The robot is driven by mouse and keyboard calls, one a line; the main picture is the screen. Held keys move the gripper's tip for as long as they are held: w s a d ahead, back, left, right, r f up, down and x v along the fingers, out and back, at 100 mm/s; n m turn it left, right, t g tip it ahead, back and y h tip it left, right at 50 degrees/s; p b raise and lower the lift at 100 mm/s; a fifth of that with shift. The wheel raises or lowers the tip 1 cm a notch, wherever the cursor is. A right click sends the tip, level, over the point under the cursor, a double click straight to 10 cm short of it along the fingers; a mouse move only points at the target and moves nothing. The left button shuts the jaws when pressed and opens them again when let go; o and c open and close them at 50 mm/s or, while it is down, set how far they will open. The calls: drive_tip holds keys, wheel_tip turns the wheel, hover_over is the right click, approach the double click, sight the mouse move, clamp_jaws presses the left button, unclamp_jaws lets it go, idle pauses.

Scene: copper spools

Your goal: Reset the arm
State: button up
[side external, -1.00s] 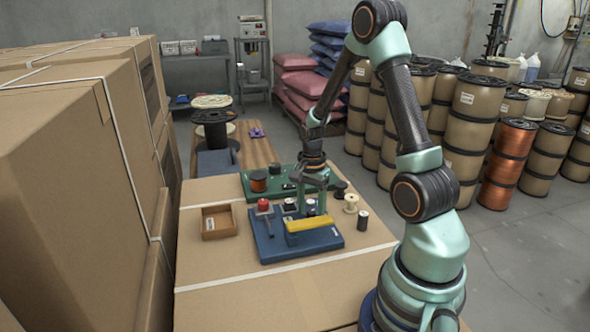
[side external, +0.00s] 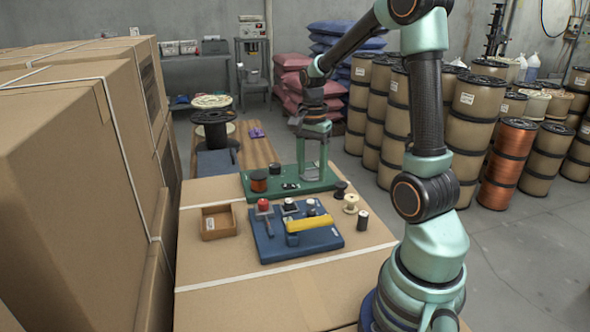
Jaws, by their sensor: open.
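My gripper (side external: 312,176) is open and empty. It points down above the right part of the green board (side external: 262,191), with its fingers apart. The blue board (side external: 272,250) lies in front of the green one on the cardboard box top. On the blue board are a yellow bar (side external: 310,224), a small red-topped piece (side external: 264,206) and small pale-topped spools (side external: 311,207). A copper spool (side external: 259,181) stands on the green board. My gripper appears clear of all of these.
A small cardboard tray (side external: 218,223) sits left of the blue board. A cream spool (side external: 351,204) and a dark spool (side external: 362,220) stand at right. Tall cartons (side external: 80,180) wall off the left side. Large drums (side external: 470,120) stand behind at right. The front of the box top is clear.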

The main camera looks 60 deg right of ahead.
drive_tip(key=a+r+n+t, duration=0.3)
drive_tip(key=a+r+n, duration=0.2)
drive_tip(key=a+n, duration=0.4)
drive_tip(key=s+a+r+n+t, duration=0.1)
drive_tip(key=a+r+n, duration=0.4)
drive_tip(key=a+n, duration=0.5)
drive_tip(key=shift+s+a+t, duration=0.25)
drive_tip(key=shift+a+t, duration=0.4)
drive_tip(key=shift+t, duration=0.25)
